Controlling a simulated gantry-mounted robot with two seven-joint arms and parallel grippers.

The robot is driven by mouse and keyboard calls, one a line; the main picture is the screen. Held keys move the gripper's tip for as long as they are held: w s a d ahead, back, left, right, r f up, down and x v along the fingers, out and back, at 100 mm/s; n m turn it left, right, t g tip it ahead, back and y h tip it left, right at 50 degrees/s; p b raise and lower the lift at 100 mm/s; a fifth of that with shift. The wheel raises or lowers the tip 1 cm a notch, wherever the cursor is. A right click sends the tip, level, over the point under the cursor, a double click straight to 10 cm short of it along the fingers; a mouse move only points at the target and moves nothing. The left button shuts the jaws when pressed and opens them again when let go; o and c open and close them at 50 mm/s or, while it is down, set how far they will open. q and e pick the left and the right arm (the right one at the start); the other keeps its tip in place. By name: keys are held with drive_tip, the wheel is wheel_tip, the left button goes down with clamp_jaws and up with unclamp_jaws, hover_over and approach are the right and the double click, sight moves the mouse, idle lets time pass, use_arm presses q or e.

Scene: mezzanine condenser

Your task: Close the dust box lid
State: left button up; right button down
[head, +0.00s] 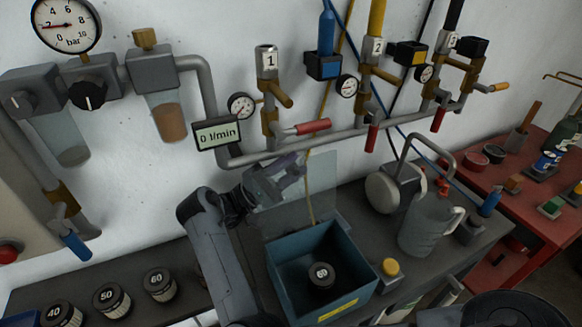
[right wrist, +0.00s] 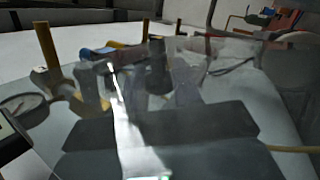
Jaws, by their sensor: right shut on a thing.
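The dust box (head: 283,268) is a teal open-topped box with a yellow label on its front. A dark round filter (head: 321,276) with a white label lies inside. Its lid (head: 322,178) is a clear pane, raised steeply at the back of the box, so the top is open. My right gripper (head: 290,172) is at the upper left part of the pane and shut on it. In the right wrist view the clear pane (right wrist: 230,95) fills much of the picture, with blurred dark shapes behind or reflected in it. My left gripper is not in view.
Several numbered filters (head: 112,299) stand at the front left. A yellow button (head: 390,267) and a grey jug (head: 428,225) are right of the box. Pipes, valves with a red handle (head: 312,127) and a flow display (head: 217,134) are on the wall close behind my gripper.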

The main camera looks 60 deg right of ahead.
drive_tip(key=shift+s+a+m+g+y+b, duration=0.45)
drive_tip(key=shift+m+b, duration=0.35)
drive_tip(key=shift+b, duration=0.45)
drive_tip(key=shift+s+r+m+g+y+b, duration=0.25)
drive_tip(key=shift+s+m+y+b, duration=0.05)
drive_tip(key=shift+s+m+y, duration=0.1)
drive_tip(key=shift+r, duration=0.1)
drive_tip(key=shift+h, duration=0.25)
drive_tip(key=c, duration=0.8)
unclamp_jaws()
drive_tip(key=shift+w, duration=0.1)
